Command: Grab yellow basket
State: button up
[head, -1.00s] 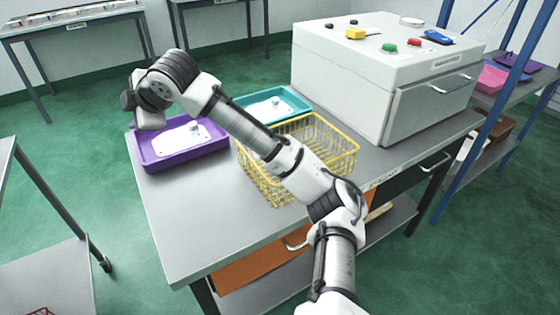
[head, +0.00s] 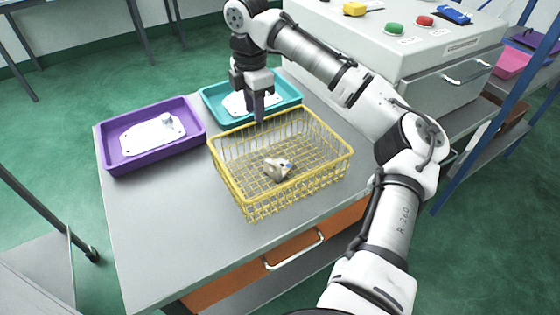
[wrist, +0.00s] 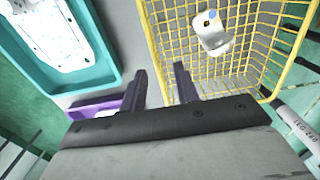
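The yellow wire basket (head: 232,180) stands on the grey table with a small metal casting (head: 275,169) with a blue spot inside it. My gripper (head: 259,112) points down at the basket's back rim. In the wrist view, my gripper's two fingers (wrist: 161,78) are apart, one on each side of the yellow basket wall (wrist: 154,40). They look open around the rim, and I see no clear contact. The casting (wrist: 211,33) also shows in the wrist view, inside the basket.
A purple tray (head: 112,163) and a teal tray (head: 213,113), each with a white plate, are left of and behind the basket. A white machine (head: 430,60) stands at the back right. The table front is clear.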

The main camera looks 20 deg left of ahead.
jog(key=f, duration=0.4)
jog(key=w+f+p, duration=0.1)
jog(key=f, duration=0.2)
jog(key=shift+d, duration=0.15)
jog(key=shift+f, duration=0.45)
grip_shut()
jog(key=shift+r, duration=0.1)
